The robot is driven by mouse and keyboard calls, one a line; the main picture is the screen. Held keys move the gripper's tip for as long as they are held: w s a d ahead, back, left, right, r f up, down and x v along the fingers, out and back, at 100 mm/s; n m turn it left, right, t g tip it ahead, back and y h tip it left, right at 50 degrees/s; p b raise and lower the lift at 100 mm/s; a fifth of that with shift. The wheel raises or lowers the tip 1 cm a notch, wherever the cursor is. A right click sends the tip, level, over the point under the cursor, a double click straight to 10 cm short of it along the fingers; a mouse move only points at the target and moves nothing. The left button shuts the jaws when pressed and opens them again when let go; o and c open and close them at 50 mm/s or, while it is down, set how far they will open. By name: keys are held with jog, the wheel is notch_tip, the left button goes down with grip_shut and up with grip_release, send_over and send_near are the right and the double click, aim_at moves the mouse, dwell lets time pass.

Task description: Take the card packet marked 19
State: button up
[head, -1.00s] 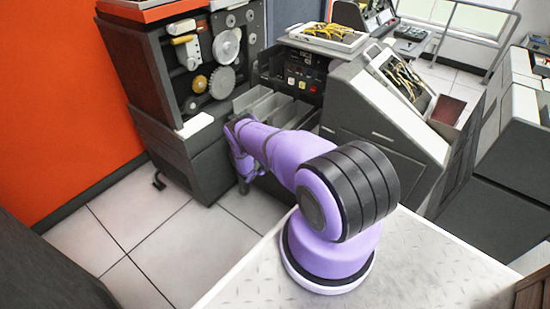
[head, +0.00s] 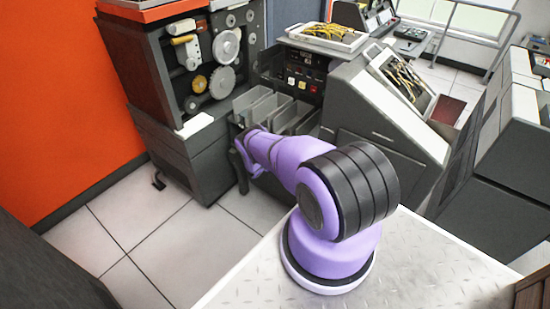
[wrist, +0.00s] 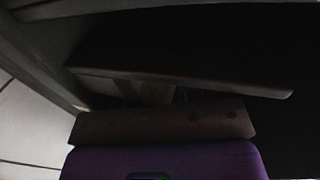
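No packet marked 19 can be made out in either view. Grey upright bins (head: 268,108) stand in the front of the dark card machine, and their contents are too small to tell. My purple arm reaches to the machine's front, with its far end just below and in front of the bins. My gripper (wrist: 157,92) is in deep shadow in the wrist view, its fingers hard to make out. A dark flat panel (wrist: 185,62) lies across the view just beyond it. Whether the gripper holds anything is not clear.
A cabinet (head: 190,150) with reels and gears stands left of the bins. A sloped grey console (head: 385,110) stands to the right. A white tray with yellow wires (head: 325,38) sits above the bins. Free tiled floor (head: 150,235) lies at the lower left.

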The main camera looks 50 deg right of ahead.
grip_shut()
jog(key=shift+r, duration=0.85)
jog(key=shift+a, duration=0.15)
jog(key=s+a, duration=0.2)
jog(key=a, duration=2.1)
jog(key=shift+a, duration=0.35)
